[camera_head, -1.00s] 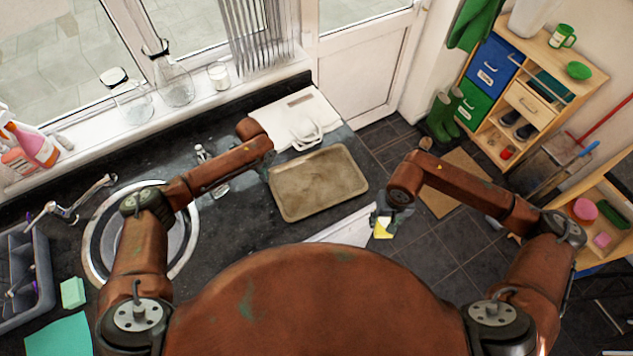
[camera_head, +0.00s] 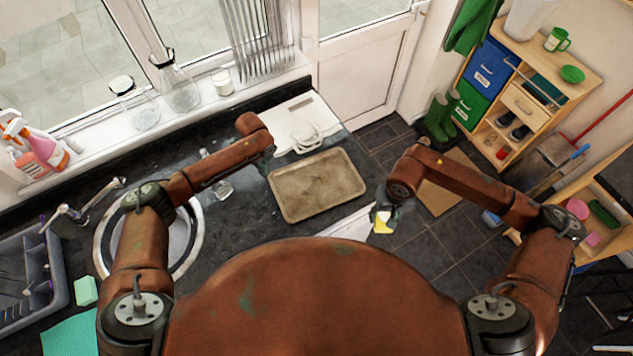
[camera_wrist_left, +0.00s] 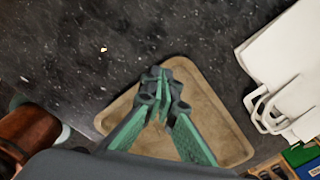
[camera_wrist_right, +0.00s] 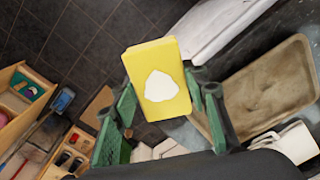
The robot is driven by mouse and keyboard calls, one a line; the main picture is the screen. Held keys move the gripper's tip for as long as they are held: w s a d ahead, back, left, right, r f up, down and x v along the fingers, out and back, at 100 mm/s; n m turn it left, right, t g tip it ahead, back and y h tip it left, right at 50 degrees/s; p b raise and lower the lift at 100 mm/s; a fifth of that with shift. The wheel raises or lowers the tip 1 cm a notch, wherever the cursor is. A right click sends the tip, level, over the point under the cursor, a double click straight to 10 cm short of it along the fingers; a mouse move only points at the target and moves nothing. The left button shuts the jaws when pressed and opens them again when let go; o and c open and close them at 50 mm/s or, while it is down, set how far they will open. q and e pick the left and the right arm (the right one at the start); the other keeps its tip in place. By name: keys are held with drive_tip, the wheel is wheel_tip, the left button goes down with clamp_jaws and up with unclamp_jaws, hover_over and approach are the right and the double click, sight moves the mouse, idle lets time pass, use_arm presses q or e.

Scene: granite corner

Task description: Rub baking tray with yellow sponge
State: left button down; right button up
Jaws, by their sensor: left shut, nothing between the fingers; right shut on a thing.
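The baking tray (camera_head: 331,196) is a brown, stained rectangle lying flat on the dark counter, with no sponge on it. My right gripper (camera_head: 384,213) is shut on the yellow sponge (camera_head: 382,226), beyond the tray's right edge and apart from it. In the right wrist view the sponge (camera_wrist_right: 173,56) bears a white patch, and the tray (camera_wrist_right: 270,88) is to its right. My left gripper (camera_wrist_left: 160,88) is shut and empty over the tray (camera_wrist_left: 225,125) in the left wrist view. My left arm mostly hides this gripper in the head view.
A round sink (camera_head: 190,258) with a tap is left of the tray. Glass jugs (camera_head: 177,90) stand on the sill. A green sponge (camera_head: 86,290) lies at far left.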

use_arm(q)
wheel_tip(320, 180, up, 12)
idle(0.7)
drive_tip(key=shift+d, duration=0.1)
